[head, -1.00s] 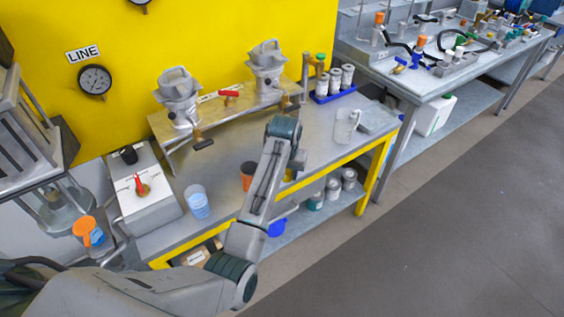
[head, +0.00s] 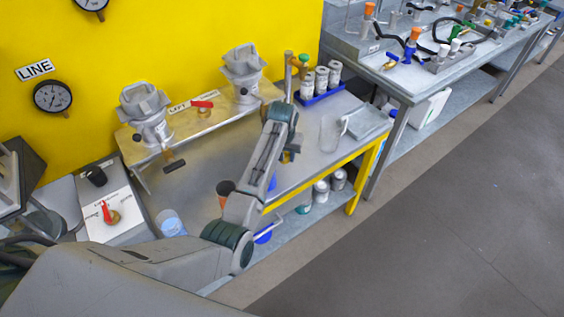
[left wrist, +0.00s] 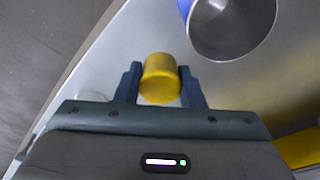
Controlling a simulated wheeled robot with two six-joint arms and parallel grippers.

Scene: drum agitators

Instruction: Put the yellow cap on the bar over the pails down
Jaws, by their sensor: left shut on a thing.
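The yellow cap (left wrist: 160,78) is between the two dark fingers of my left gripper (left wrist: 161,85) in the left wrist view, and the gripper is shut on it. In the head view my left gripper (head: 287,157) is small and partly hidden by my own arm, over the workbench. A metal pail with a blue outside (left wrist: 232,28) stands close by at the upper right of the left wrist view. I cannot make out the bar over the pails clearly. My right gripper is not in view.
The steel workbench (head: 190,190) has a yellow front edge. Two grey agitator heads (head: 147,115) stand on a raised shelf. A blue tray of canisters (head: 320,95) and a clear jug (head: 331,132) are farther right. Open floor (head: 420,210) lies right.

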